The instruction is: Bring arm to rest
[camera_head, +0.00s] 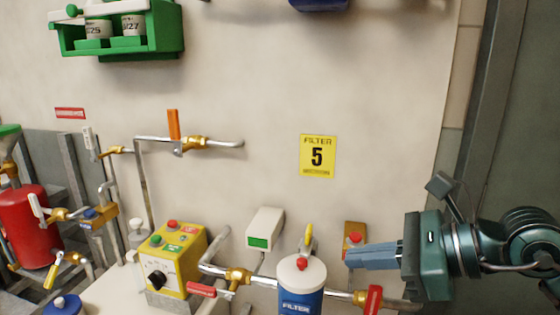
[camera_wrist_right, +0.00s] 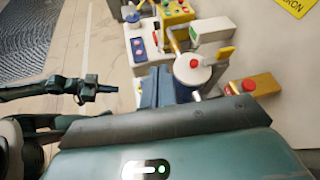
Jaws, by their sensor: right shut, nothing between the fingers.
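My right arm comes in from the right in the head view. Its teal gripper (camera_head: 350,255) points left, with its blue-grey fingers together and nothing between them. The fingers are in front of the lower part of a brown box with a red button (camera_head: 355,238); I cannot tell whether they touch it. In the right wrist view the fingers (camera_wrist_right: 165,88) also sit side by side. A dark arm part with a small gripper-like end (camera_wrist_right: 88,88) shows at the left there, seemingly my left arm. Its jaws are too small to read.
A blue filter canister (camera_head: 302,300) with a white lid stands left of the fingers. Pipes with red valve handles (camera_head: 373,299), a yellow control box (camera_head: 172,258) and a grey box (camera_head: 265,228) are close by. The wall around the yellow sign (camera_head: 317,156) is clear.

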